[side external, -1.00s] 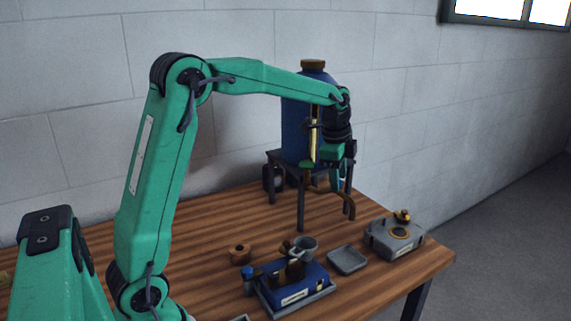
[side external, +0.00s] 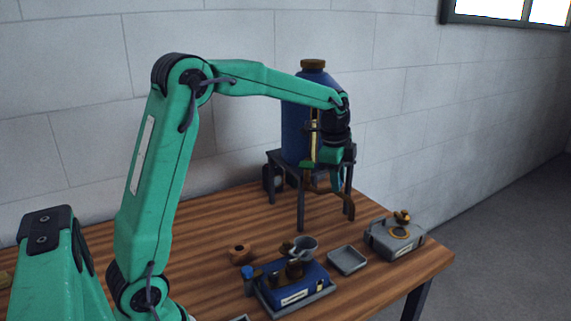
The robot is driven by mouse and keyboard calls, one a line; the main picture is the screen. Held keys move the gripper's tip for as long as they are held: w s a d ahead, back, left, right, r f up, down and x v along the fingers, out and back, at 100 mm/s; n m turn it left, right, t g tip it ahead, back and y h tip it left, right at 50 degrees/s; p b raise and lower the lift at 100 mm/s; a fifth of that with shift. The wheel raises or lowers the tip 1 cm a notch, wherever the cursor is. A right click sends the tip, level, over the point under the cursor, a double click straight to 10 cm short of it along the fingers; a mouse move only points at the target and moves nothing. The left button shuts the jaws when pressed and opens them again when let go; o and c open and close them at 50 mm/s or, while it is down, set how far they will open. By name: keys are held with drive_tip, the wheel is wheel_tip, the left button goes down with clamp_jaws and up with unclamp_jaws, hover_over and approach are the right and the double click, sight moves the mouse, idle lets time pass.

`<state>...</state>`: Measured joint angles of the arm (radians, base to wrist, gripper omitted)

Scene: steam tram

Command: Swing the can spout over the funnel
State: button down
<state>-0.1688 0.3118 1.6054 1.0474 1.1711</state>
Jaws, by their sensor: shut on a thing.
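A tall blue can (side external: 296,130) with a brass cap stands upright on a dark stand (side external: 302,205) at the back of the table. Its brown spout (side external: 349,211) hangs low at the front right of the stand, partly hidden by my gripper and a stand leg. My gripper (side external: 335,184) points down in front of the can, with its jaws shut on the spout; the exact contact is hard to see. A grey cup-shaped piece, likely the funnel (side external: 306,244), sits on the blue steam tram model (side external: 293,288), nearer the camera and below my gripper.
The tram rests in a grey tray. An empty grey dish (side external: 347,261) and a grey box (side external: 394,244) with brass fittings stand to the right.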

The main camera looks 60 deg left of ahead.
drive_tip(key=s+a+m, duration=0.2)
drive_tip(key=s+m, duration=0.6)
drive_tip(key=shift+a+m, duration=0.2)
drive_tip(key=shift+m, duration=0.2)
drive_tip(key=shift+s, duration=0.15)
idle(0.4)
drive_tip(key=c, duration=1.2)
unclamp_jaws()
drive_tip(key=shift+c, duration=0.2)
drive_tip(key=shift+d, duration=0.1)
drive_tip(key=shift+r, duration=0.1)
wheel_tip(320, 180, up, 8)
drive_tip(key=s, duration=0.1)
drive_tip(key=shift+s+d+f, duration=0.15)
drive_tip(key=shift+s+f, duration=0.05)
